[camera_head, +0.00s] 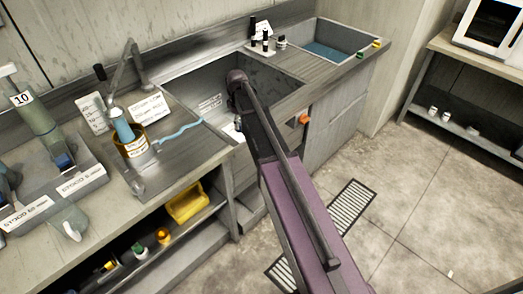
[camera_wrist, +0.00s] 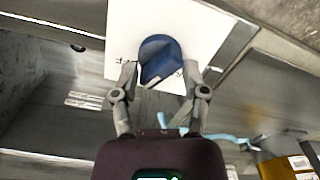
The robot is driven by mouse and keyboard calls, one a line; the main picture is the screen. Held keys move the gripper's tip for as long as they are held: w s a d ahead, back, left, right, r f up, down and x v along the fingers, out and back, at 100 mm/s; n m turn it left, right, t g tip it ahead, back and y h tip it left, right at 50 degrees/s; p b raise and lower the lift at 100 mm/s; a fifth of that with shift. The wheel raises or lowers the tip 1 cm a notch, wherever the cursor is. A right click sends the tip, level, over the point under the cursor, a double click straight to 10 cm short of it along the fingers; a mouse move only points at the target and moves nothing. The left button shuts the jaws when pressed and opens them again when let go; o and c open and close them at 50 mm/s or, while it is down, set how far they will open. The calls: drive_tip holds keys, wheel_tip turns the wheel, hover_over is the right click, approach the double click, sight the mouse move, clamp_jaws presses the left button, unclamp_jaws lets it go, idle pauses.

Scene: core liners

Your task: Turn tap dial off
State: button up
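A dark blue dial (camera_wrist: 160,60) sits on a white square plate (camera_wrist: 120,40) in the wrist view. My gripper (camera_wrist: 160,76) is open, with one finger on either side of the dial's lower part. The fingertips are close to the dial, but I cannot tell whether they touch it. Nothing is held. In the head view my arm covers the middle, and neither the blue dial nor my fingers can be made out there. The tap (camera_head: 126,62) stands at the left end of the sink (camera_head: 205,88).
An orange jar (camera_head: 133,145) with a light blue tube (camera_head: 180,132) stands left of the sink; the jar also shows in the wrist view (camera_wrist: 278,168). An orange knob (camera_head: 304,119) is on the cabinet front. Small bottles (camera_head: 265,42) stand behind. The right floor is clear.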

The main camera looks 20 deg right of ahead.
drive_tip(key=n, duration=0.5)
drive_tip(key=shift+n, duration=0.4)
wheel_tip(320, 180, up, 14)
drive_tip(key=p, duration=1.4)
drive_tip(key=s+f+m+b, duration=0.2)
drive_tip(key=s+m, duration=0.6)
drive_tip(key=s, duration=0.4)
drive_tip(key=s+d+f+m+b, duration=0.1)
drive_tip(key=s+f+m+b, duration=0.2)
drive_tip(key=s+m, duration=0.4)
drive_tip(key=shift+s+d+m, duration=0.2)
drive_tip(key=shift+s+m, duration=0.2)
drive_tip(key=shift+s, duration=2.7)
drive_tip(key=o, duration=0.6)
drive_tip(key=shift+w, duration=0.1)
drive_tip(key=shift+c, duration=0.2)
wheel_tip(320, 180, up, 4)
drive_tip(key=n+p, duration=0.4)
drive_tip(key=n, duration=2.1)
hover_over(240, 122)
drive_tip(key=shift+f, duration=0.1)
